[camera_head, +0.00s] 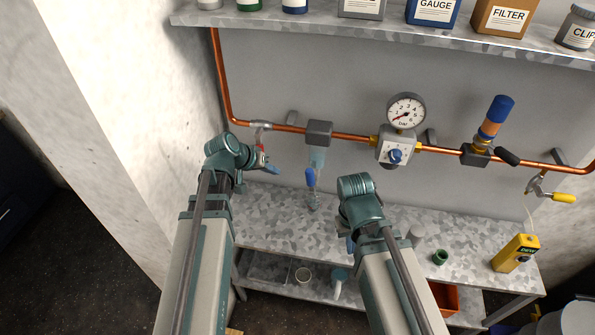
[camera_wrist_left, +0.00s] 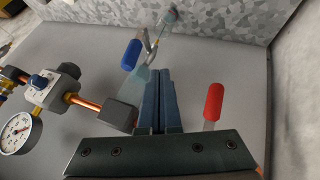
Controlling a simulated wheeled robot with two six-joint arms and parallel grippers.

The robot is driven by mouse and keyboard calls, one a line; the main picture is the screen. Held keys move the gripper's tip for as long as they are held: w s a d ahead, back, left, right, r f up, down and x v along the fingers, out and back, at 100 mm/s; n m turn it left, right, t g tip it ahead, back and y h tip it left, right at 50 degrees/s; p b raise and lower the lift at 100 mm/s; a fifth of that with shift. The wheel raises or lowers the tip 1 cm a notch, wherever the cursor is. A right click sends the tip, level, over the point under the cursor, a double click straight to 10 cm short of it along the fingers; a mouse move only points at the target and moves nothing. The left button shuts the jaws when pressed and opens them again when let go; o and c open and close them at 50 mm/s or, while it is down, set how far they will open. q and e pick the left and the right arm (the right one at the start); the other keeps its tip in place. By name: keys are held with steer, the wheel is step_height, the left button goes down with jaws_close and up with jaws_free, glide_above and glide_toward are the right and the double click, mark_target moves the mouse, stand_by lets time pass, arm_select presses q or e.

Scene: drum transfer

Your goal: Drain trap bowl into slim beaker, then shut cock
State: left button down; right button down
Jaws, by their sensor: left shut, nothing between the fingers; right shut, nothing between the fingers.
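The trap bowl (camera_head: 317,157) is translucent and pale blue, hanging under a grey block (camera_head: 318,133) on the copper pipe. A cock with a blue handle (camera_head: 311,177) is at its lower end; the handle (camera_wrist_left: 131,54) lies roughly along the bowl's axis. A clear slim beaker (camera_head: 314,200) stands on the bench below the cock; it is at the top of the left wrist view (camera_wrist_left: 168,18). My left gripper (camera_head: 274,170) is shut and empty, left of the bowl and apart from the blue handle. My right gripper (camera_head: 350,244) is shut and empty above the bench, mostly hidden by its arm.
A red handle (camera_wrist_left: 213,101) hangs from the pipe beside my left gripper. A pressure gauge (camera_head: 405,110), a blue-orange valve (camera_head: 493,120) and a yellow-handled cock (camera_head: 563,197) lie further right. A yellow meter (camera_head: 515,253) and green ring (camera_head: 440,257) stand on the bench (camera_head: 270,228).

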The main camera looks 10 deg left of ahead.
mark_target(311, 182)
arm_select(q)
steer(key=w+d+f+b, duration=0.5)
steer(key=d+f+b, duration=0.1)
steer(key=b, duration=0.1)
steer(key=shift+d+f+h, duration=0.3)
steer(key=shift+d+f, duration=0.1)
stand_by(0.4)
